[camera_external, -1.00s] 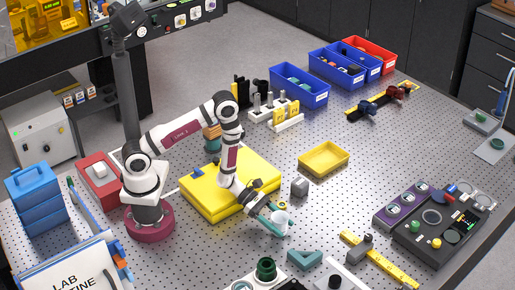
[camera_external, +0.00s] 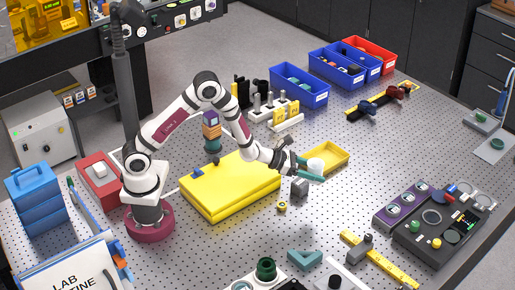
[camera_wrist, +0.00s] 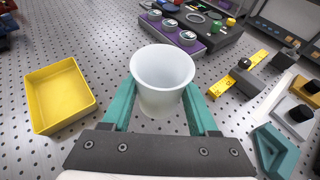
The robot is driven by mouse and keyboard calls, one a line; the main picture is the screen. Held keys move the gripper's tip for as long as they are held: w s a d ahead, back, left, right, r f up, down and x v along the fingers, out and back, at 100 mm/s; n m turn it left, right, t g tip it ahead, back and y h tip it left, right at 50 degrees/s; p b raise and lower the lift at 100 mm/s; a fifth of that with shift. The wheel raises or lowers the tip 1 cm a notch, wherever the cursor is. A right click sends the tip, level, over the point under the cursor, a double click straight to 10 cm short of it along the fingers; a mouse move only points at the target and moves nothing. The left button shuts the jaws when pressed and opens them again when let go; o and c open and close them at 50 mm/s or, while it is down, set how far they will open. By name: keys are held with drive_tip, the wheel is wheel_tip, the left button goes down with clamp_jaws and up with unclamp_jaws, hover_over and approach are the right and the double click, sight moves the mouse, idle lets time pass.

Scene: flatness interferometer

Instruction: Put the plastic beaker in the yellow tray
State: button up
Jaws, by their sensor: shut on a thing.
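The white plastic beaker (camera_wrist: 162,82) is held upright between the teal fingers of my gripper (camera_wrist: 161,108) in the wrist view. In the external view the beaker (camera_external: 316,165) is at the end of my gripper (camera_external: 309,169), in front of the yellow tray. The yellow tray (camera_external: 338,160) is on the perforated table, partly hidden by the beaker and a finger. In the wrist view the yellow tray (camera_wrist: 82,119) lies to the left of the beaker, apart from it, and looks empty.
A large yellow slab (camera_external: 228,189) lies to the left. Blue bins (camera_external: 300,92) stand at the back.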

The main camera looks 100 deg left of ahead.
drive_tip(key=w+a+n+g+y, duration=0.2)
drive_tip(key=a+n+y, duration=0.4)
drive_tip(key=a, duration=0.2)
drive_tip(key=n+g+y, duration=0.1)
drive_tip(key=y, duration=0.1)
hover_over(319, 157)
drive_tip(key=d, duration=0.5)
wheel_tip(319, 157, down, 6)
drive_tip(key=shift+s+f, duration=0.1)
drive_tip(key=shift+f, duration=0.05)
drive_tip(key=shift+a+f, duration=0.15)
drive_tip(key=shift+f, duration=0.95)
drive_tip(key=shift+a+f, duration=0.1)
drive_tip(key=shift+f, duration=0.95)
drive_tip(key=shift+f, duration=0.1)
drive_tip(key=o, duration=1.3)
